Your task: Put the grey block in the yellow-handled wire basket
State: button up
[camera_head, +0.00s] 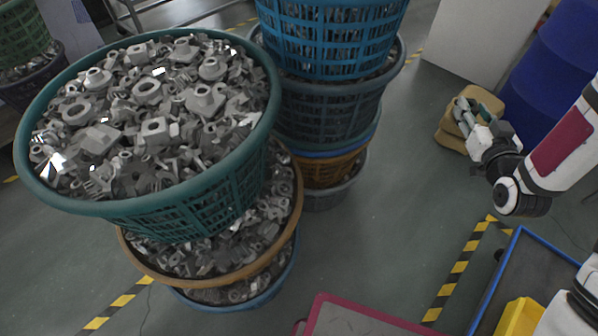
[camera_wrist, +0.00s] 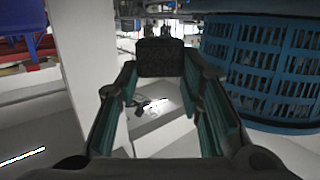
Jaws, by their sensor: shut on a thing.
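My gripper (camera_head: 466,113) is at the upper right of the head view, high above the floor and in front of a tan sack-like object. In the wrist view my gripper (camera_wrist: 160,72) has its teal-padded fingers apart, with a dark grey block (camera_wrist: 160,58) between their tips. The fingers are shut on this block. The block cannot be made out clearly in the head view. I cannot identify a yellow-handled wire basket in either view.
Stacked baskets of metal parts, topped by a green one (camera_head: 140,212), fill the left. Blue baskets (camera_head: 330,40) stand at centre. A blue drum (camera_head: 555,60) is behind my arm. A blue-edged surface (camera_head: 505,265) with a yellow object (camera_head: 520,318) and a red-edged surface (camera_head: 355,318) lie below.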

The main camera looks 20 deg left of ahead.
notch_tip(320, 180, down, 16)
jog(key=s+a+n+g+y+b, duration=0.1)
jog(key=n+g+y+b, duration=0.45)
jog(key=b, duration=1.15)
jog(key=s+a+f+n+g+y+b, duration=0.3)
jog(key=a+f+n+g+y+b, duration=0.3)
jog(key=a+f+n+g+y, duration=0.15)
jog(key=s+a+f+n+g+h, duration=0.1)
jog(key=s+a+n+g, duration=0.15)
jog(key=a+g, duration=0.4)
jog(key=s+a+f+n+g+h, duration=0.1)
jog(key=a+n+g, duration=0.25)
jog(key=a, duration=0.65)
jog(key=s+a+r+p, duration=0.1)
jog(key=s+a, duration=0.3)
jog(key=s, duration=0.6)
jog(key=s+a+r, duration=0.1)
jog(key=s+a, duration=0.2)
jog(key=s, duration=0.8)
jog(key=b, duration=0.3)
send_over(287, 187)
jog(key=shift+a+f+t, duration=0.1)
jog(key=shift+f+t, duration=0.2)
jog(key=shift+f, duration=0.65)
jog(key=shift+f+b, duration=0.8)
jog(key=shift+f, duration=0.9)
